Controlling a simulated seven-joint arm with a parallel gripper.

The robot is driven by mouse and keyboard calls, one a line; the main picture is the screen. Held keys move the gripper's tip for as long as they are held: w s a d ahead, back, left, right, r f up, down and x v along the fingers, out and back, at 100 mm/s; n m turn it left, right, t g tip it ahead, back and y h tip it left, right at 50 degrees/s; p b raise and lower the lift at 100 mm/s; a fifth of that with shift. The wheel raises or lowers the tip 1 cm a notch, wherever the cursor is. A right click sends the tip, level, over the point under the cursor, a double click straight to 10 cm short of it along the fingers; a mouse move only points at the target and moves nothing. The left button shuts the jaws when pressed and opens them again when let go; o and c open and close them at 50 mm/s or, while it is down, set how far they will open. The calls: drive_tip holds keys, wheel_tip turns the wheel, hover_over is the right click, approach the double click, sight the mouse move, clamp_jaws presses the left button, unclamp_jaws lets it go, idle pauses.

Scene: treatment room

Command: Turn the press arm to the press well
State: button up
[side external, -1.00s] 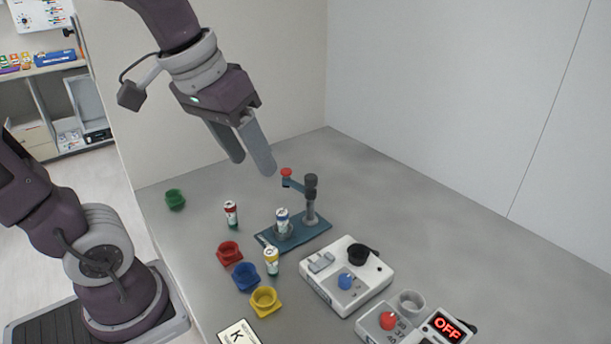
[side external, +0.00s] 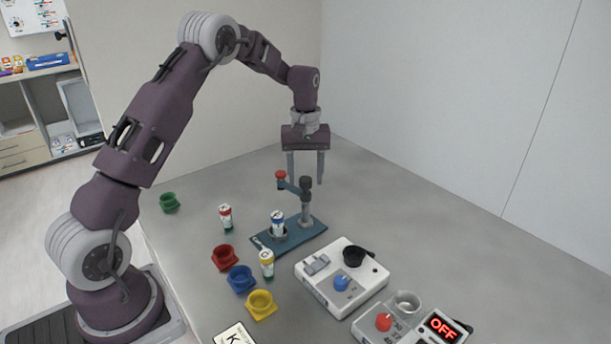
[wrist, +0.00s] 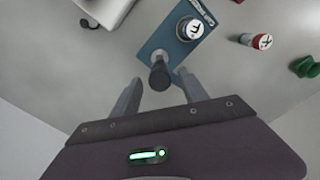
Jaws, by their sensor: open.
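The press stands on a teal base plate (side external: 315,229). The press arm points off to the side of the well. My gripper (side external: 306,181) is open and empty, pointing down above and behind the press. In the wrist view, the dark post top (wrist: 160,76) appears between my fingertips; the knob is hidden there.
A red-and-white can (side external: 226,217) and a yellow-and-white can (side external: 267,263) stand nearby. Green (side external: 169,202), red (side external: 224,257), blue (side external: 241,279) and yellow (side external: 261,305) holders line the left. White devices (side external: 335,285) are at the front right. The table behind right is clear.

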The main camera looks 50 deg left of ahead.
drive_tip(key=shift+f, duration=0.15)
clamp_jaws()
idle(1.4)
